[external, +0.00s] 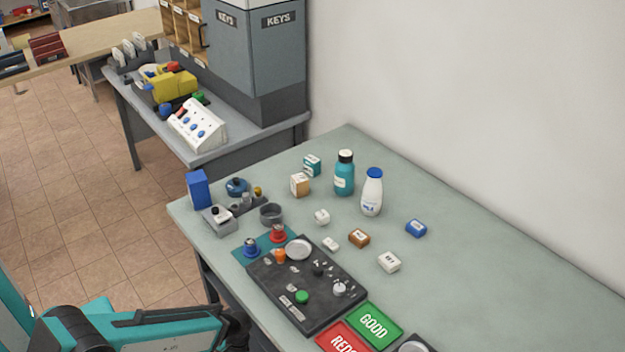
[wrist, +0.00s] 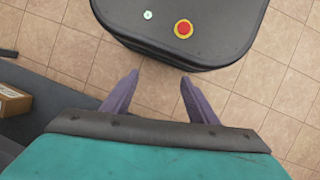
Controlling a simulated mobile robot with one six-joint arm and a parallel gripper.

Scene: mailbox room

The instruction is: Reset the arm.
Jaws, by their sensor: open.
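My gripper shows in the wrist view with its two grey fingers (wrist: 156,97) spread apart and nothing between them. It points down over the tiled floor, close to my dark base with its red and yellow button. In the external view my teal arm lies low at the bottom left, beside the near edge of the green table (external: 480,262). The gripper's fingertips cannot be made out there.
A dark control panel (external: 342,284), green GOOD tray (external: 373,327) and red tray (external: 343,338) lie on the table. Bottles (external: 372,192), small boxes and knobs stand behind. A grey cabinet (external: 255,65) stands at the back. A cardboard box (wrist: 12,102) sits left in the wrist view.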

